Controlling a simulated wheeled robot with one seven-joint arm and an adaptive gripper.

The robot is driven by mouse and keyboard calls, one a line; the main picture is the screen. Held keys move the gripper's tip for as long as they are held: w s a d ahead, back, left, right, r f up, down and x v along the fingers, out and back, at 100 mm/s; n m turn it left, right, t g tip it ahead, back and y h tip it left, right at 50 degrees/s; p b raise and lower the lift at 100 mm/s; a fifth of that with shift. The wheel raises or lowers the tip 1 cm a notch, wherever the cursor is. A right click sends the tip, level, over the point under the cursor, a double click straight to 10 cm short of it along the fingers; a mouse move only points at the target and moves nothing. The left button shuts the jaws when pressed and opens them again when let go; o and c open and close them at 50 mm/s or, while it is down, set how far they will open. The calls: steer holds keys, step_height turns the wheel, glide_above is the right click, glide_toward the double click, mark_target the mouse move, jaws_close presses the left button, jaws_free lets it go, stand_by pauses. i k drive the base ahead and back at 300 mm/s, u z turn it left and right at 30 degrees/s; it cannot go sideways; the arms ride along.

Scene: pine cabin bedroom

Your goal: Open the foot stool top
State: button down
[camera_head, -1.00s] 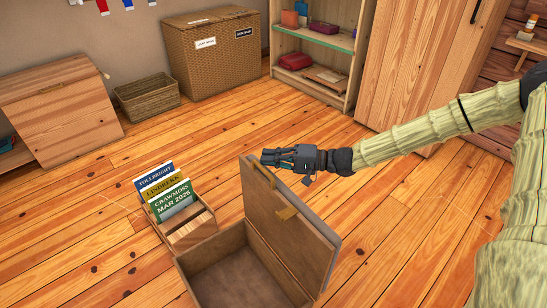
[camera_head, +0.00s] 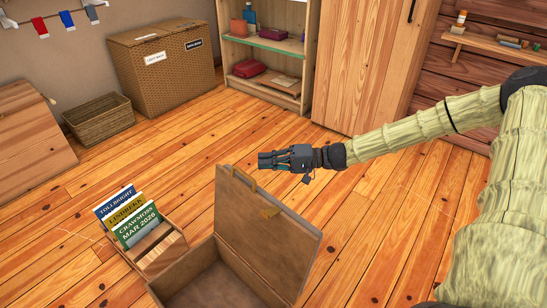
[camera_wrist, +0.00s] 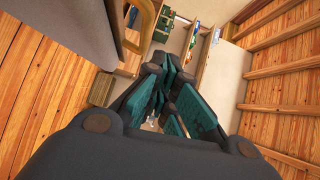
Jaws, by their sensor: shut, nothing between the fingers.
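The foot stool is a brown open box (camera_head: 190,270) on the floor at the bottom of the head view. In the wrist view my dark fingers (camera_wrist: 165,95) are together. A greyish panel at the upper left of that view, likely the lid (camera_wrist: 75,35), shows beside them.
A wooden holder (camera_head: 160,252) with several booklets stands left of the box. A wicker basket (camera_head: 100,120), a large wicker hamper (camera_head: 165,65), a shelf unit (camera_head: 265,85) and a wooden wardrobe (camera_head: 365,60) line the back. The floor between is clear.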

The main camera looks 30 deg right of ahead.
mark_target(280, 244)
steer(key=k, duration=1)
